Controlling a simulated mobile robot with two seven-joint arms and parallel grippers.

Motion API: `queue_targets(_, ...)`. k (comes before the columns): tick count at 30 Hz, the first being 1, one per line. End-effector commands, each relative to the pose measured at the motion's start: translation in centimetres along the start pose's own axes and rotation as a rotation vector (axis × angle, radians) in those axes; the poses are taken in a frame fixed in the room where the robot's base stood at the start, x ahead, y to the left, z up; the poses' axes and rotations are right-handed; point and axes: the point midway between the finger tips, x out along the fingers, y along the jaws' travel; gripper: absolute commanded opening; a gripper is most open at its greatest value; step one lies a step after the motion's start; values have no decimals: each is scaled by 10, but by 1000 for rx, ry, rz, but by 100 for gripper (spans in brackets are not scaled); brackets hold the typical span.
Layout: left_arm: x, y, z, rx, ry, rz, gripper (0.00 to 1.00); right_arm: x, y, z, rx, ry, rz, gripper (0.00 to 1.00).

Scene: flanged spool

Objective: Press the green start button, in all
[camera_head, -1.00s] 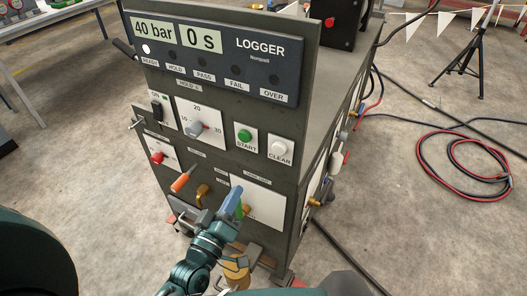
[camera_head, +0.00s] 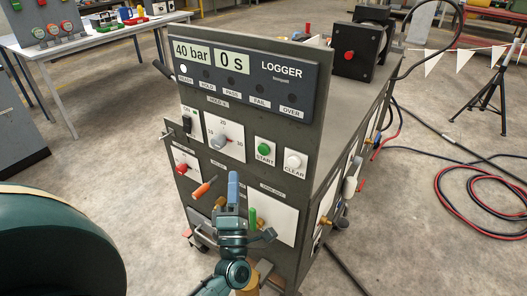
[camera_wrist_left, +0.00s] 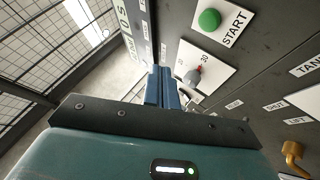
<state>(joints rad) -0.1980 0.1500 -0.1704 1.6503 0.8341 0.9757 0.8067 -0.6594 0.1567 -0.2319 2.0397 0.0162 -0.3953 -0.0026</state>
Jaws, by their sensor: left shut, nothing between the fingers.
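The green START button (camera_head: 264,149) sits on a white plate on the front panel of the dark machine, left of the white CLEAR button (camera_head: 293,160). In the left wrist view the green button (camera_wrist_left: 209,19) shows near the top, beside its START label. My left gripper (camera_head: 233,177) is shut and empty, its blue fingers pointing up. In the head view it is below and left of the button, apart from it. In the left wrist view the shut fingers (camera_wrist_left: 164,78) are near the panel, below and left of the button. My right gripper is not in view.
The panel also carries a grey dial (camera_head: 219,142), a red knob (camera_head: 182,168), an orange-handled lever (camera_head: 204,187) and a display reading 40 bar and 0 s (camera_head: 212,57). The READY lamp (camera_head: 183,69) is lit white. Hoses (camera_head: 480,195) lie on the floor at right.

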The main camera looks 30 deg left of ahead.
Motion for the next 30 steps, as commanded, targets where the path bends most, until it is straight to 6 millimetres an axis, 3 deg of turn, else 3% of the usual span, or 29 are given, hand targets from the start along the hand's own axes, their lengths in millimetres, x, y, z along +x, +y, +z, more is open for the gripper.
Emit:
queue_targets(5, 6, -6, 5, -1, 0, 2, 0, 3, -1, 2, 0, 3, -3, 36)
queue_targets(18, 46, -37, 35, 0, 0, 1, 0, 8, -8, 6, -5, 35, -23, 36)
queue_targets(30, 61, -45, 45, 1, -1, 0, 0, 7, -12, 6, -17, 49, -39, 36)
